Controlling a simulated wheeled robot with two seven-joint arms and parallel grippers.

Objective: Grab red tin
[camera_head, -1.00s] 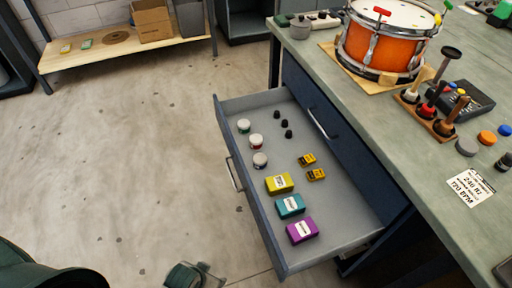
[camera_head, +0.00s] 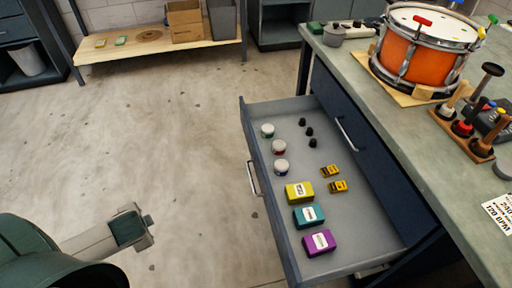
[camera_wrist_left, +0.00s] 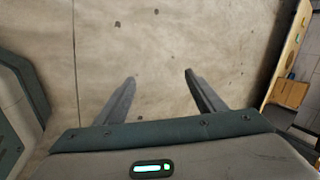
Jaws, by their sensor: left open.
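The red tin (camera_head: 278,147) is a small round tin with a pale lid and a red band. It stands in the open drawer (camera_head: 262,188), in a column between a green-banded tin (camera_head: 267,131) and a blue-banded tin (camera_head: 281,167). My left gripper (camera_head: 146,228) is over the floor, left of the drawer and apart from it. In the left wrist view its two fingers (camera_wrist_left: 158,88) are spread with only floor between them. The red tin does not show in the wrist view. My right gripper is not in view.
The drawer also holds black knobs (camera_head: 306,131), yellow pedals (camera_head: 334,178) and yellow, teal and purple boxes (camera_head: 309,217). Its front wall and handle (camera_head: 252,178) face my left gripper. The bench (camera_head: 440,170) carries an orange drum (camera_head: 412,58). The floor at left is clear.

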